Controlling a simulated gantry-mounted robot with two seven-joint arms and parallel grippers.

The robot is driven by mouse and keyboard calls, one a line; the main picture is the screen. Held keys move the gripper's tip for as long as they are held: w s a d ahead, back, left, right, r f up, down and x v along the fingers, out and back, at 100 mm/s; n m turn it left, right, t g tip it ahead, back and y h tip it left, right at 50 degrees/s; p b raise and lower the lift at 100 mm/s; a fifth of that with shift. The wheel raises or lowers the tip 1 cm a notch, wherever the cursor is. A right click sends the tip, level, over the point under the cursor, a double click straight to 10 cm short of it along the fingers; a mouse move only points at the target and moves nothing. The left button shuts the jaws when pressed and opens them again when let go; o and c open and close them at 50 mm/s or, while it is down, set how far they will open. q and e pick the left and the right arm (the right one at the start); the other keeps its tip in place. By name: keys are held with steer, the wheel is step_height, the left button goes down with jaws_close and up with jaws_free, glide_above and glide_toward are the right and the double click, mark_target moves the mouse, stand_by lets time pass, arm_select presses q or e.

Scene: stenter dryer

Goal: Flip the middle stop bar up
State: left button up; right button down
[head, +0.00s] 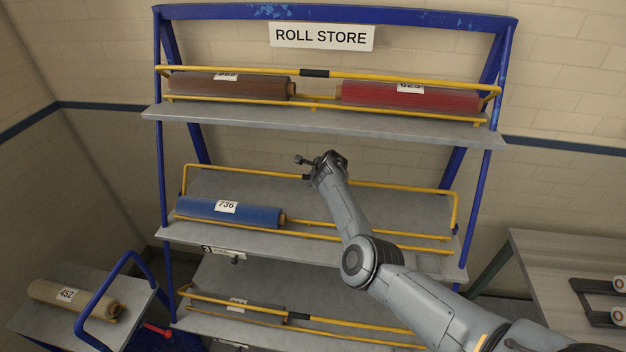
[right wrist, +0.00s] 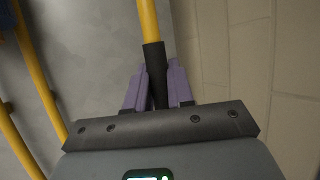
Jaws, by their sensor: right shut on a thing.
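The middle stop bar (head: 390,184) is a yellow bar on the middle shelf (head: 345,241) of the rack. In the head view it stands raised above the shelf, behind the blue roll 736 (head: 250,214). My right gripper (head: 314,170) is at the bar's mid-length. In the right wrist view the purple finger pads of my right gripper (right wrist: 157,88) are shut on the bar's black sleeve (right wrist: 153,56), with the yellow bar (right wrist: 148,18) running on beyond it. The fingers hide part of the sleeve. My left gripper is not in view.
The upper shelf (head: 230,117) holds a brown roll and a red roll (head: 410,98) with a yellow bar. The lower shelf has another yellow bar (head: 360,326) across a dark roll. A trolley (head: 40,325) with roll 452 stands left, a table (head: 560,255) right.

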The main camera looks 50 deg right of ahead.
steer(key=shift+f, duration=0.15)
steer(key=c, duration=1.4)
jaws_free()
steer(key=o, duration=0.3)
steer(key=shift+r, duration=0.25)
steer(key=shift+p+v, duration=0.75)
steer(key=shift+v, duration=4.5)
steer(key=shift+s+f, duration=0.1)
steer(key=shift+f, duration=0.05)
